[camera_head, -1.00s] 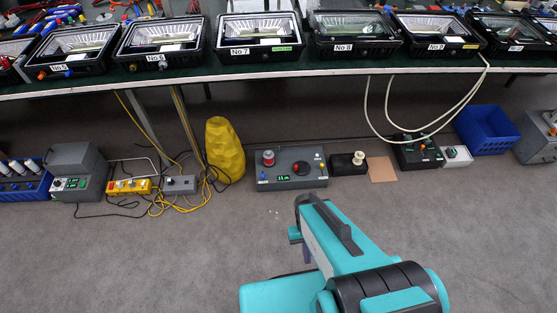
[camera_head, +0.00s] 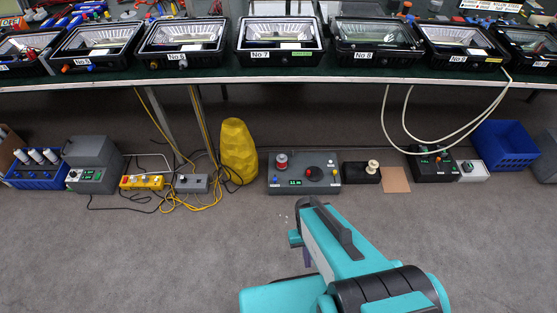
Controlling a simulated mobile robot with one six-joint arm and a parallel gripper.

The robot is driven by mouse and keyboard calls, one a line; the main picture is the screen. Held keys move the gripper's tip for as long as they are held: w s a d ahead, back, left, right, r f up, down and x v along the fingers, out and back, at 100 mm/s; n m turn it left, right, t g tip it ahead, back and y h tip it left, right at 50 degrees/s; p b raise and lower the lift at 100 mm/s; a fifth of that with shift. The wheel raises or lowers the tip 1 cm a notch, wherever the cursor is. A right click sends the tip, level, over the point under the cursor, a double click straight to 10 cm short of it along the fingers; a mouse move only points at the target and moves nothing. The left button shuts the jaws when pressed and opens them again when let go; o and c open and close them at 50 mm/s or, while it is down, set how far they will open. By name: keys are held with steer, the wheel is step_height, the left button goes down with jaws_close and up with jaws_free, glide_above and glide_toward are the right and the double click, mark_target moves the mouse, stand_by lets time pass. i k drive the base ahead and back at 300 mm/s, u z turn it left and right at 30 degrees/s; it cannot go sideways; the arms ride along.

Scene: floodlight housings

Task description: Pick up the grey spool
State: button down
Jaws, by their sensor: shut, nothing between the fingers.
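I cannot make out a grey spool for certain. A cream spool-shaped piece (camera_head: 373,168) stands upright on a small black box (camera_head: 361,174) on the floor, below the table. My teal arm reaches up from the bottom of the view, over bare carpet in front of the grey control box. Nothing held can be seen.
A grey control box (camera_head: 303,183), a yellow faceted object (camera_head: 238,152), a brown square (camera_head: 395,179) and a blue crate (camera_head: 503,147) line the floor. Floodlight housings stand on the long table (camera_head: 225,80) above. Cables lie at left (camera_head: 190,202). The front carpet is clear.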

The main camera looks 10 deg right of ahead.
mark_target(281, 159)
steer(key=z, duration=0.05)
steer(key=i, duration=0.85)
steer(key=z, duration=0.25)
steer(key=k, duration=0.15)
steer(key=z, duration=1.75)
